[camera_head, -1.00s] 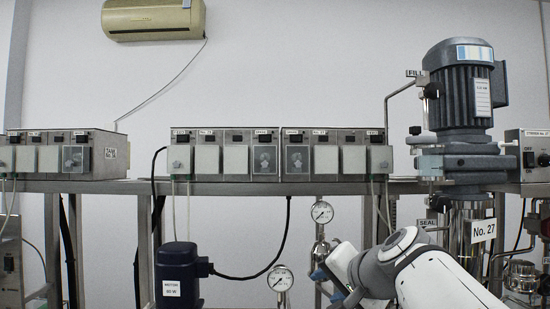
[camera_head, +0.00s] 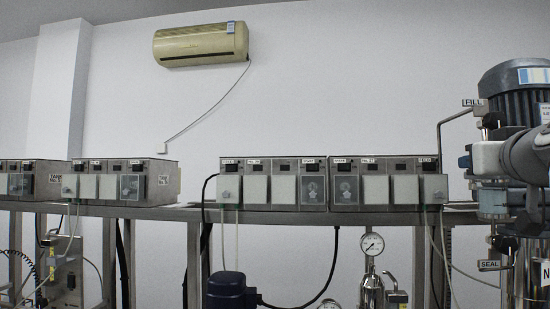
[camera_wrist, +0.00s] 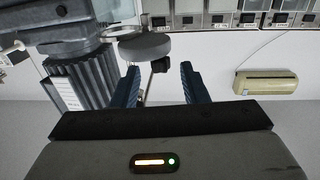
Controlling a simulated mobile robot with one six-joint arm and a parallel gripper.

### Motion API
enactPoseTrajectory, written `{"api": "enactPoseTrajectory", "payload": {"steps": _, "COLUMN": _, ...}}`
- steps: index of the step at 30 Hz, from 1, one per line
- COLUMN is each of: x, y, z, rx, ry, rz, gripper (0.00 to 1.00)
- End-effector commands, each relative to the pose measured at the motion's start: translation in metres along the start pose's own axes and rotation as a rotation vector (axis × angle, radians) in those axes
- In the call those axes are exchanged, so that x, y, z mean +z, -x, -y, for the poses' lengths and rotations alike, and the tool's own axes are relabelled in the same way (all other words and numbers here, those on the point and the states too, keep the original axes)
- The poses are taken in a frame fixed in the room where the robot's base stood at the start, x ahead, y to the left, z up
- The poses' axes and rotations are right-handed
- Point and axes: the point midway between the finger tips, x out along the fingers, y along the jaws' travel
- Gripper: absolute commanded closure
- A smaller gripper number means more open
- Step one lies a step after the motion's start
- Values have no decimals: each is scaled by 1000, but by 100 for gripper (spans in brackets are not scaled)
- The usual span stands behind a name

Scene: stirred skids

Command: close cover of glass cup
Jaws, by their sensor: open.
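In the wrist view, which is upside down, my gripper (camera_wrist: 159,68) is open, with its two dark blue fingers apart and nothing between them. A round grey disc (camera_wrist: 148,46) shows just beyond the fingers, left of their middle, with a small dark knob-like part by its right side. The disc may be the cover of the glass cup, but I cannot tell for sure. A pale round shape beside it may be the cup; its glass is not clearly seen. I make out no glass cup in the head view.
A blue-grey motor (camera_head: 511,92) stands at the right in the head view, with a pipe and valve labelled FILL beside it. Control boxes (camera_head: 273,183) line a metal shelf (camera_head: 390,217). A pressure gauge (camera_head: 372,244) sits below. An air conditioner (camera_head: 201,43) hangs on the wall.

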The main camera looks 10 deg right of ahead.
Motion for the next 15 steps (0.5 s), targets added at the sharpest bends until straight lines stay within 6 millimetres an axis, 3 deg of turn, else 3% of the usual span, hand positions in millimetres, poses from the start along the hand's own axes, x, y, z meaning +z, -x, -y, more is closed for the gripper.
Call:
{"api": "enactPoseTrajectory", "payload": {"steps": 6, "x": -2, "y": -28, "z": 1, "rx": -3, "ry": -2, "rz": 2, "gripper": 60}}
{"api": "enactPoseTrajectory", "payload": {"steps": 15, "x": 0, "y": -35, "z": 1, "rx": -2, "ry": 0, "rz": 1, "gripper": 60}}
